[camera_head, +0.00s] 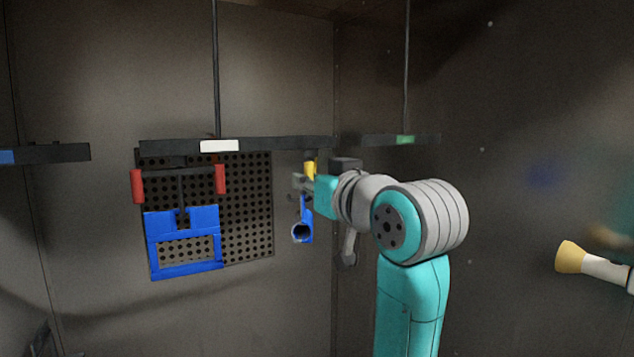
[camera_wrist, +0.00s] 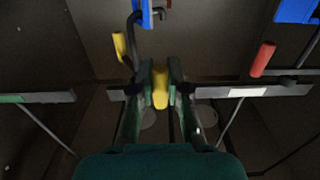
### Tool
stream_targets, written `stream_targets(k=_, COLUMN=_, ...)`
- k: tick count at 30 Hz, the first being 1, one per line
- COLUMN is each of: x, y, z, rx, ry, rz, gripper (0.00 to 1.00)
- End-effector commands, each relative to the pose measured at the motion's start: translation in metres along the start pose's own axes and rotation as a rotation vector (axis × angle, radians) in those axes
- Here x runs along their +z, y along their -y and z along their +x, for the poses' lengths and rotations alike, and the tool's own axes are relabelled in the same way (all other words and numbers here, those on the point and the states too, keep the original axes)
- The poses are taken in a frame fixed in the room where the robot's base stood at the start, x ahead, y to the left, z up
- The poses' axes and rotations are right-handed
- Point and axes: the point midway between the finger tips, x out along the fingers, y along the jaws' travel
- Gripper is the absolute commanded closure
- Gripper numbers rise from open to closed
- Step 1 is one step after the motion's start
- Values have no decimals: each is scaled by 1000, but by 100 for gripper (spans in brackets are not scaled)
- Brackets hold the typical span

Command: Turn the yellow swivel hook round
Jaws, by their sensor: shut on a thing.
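The yellow swivel hook (camera_head: 309,169) hangs under the overhead bar, close to its right end. My gripper (camera_head: 303,184) is at the hook, coming from the right. In the wrist view a yellow part of the hook (camera_wrist: 160,90) sits between the two fingers of my gripper (camera_wrist: 160,72), which are shut on it. Another yellow piece (camera_wrist: 120,46) shows to the left, beside a dark bent rod. A blue part (camera_head: 303,220) with a round open end hangs below my gripper; a blue piece also shows at the top of the wrist view (camera_wrist: 145,13). The fingers partly hide the hook.
The overhead bar (camera_head: 255,143) carries a white label. A black perforated panel (camera_head: 248,205) with a blue frame (camera_head: 185,268) and red handles (camera_head: 137,186) hangs left. Another bar with a green label (camera_head: 404,140) is behind my arm. A yellow-tipped nozzle (camera_head: 571,257) is far right.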

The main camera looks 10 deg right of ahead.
Motion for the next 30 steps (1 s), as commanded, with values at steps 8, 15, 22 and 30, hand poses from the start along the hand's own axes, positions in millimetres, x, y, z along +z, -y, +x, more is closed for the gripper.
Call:
stream_targets(k=8, x=0, y=14, z=11, rx=-2, ry=-1, rz=0, gripper=93)
stream_targets(k=15, x=0, y=18, z=20, rx=-1, ry=1, rz=0, gripper=93)
stream_targets(k=22, x=0, y=24, z=30, rx=-1, ry=0, rz=0, gripper=94)
stream_targets(k=30, x=0, y=26, z=44, rx=0, ry=1, rz=0, gripper=93)
